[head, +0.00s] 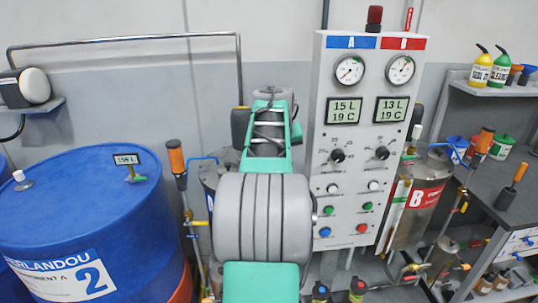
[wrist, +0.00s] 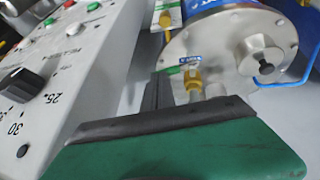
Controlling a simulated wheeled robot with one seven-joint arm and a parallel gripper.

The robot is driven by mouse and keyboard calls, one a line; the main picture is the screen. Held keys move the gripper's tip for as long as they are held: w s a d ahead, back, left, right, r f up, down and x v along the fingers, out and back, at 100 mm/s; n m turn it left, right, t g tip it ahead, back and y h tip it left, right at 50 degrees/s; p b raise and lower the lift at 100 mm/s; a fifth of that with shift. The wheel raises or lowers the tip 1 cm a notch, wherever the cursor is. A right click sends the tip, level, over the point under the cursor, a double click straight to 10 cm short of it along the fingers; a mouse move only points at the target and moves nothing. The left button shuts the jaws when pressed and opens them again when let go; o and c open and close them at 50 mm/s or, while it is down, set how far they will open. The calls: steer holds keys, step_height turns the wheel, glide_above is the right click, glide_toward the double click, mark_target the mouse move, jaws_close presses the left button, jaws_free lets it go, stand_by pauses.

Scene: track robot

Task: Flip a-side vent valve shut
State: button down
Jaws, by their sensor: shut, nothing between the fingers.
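My gripper (wrist: 155,120) shows as a green, black-edged finger across the lower wrist view. It is shut and empty, in front of the valve in the picture; contact cannot be told. In the head view my arm hides the gripper and most of the A-side vessel (head: 209,178).
The control panel (head: 362,150) stands right of my arm; its knobs (wrist: 22,85) are close on the left in the wrist view. A blue drum (head: 85,225) is at left. Vessel B (head: 418,205) and a cluttered bench (head: 490,165) are at right.

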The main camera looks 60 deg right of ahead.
steer(key=shift+w+a+f, duration=0.25)
steer(key=shift+w+a, duration=0.15)
steer(key=shift+w, duration=0.05)
steer(key=s+r, duration=0.8)
steer(key=r, duration=0.1)
steer(key=shift+r+p, duration=0.15)
steer(key=shift+p, duration=0.15)
steer(key=shift+s, duration=0.1)
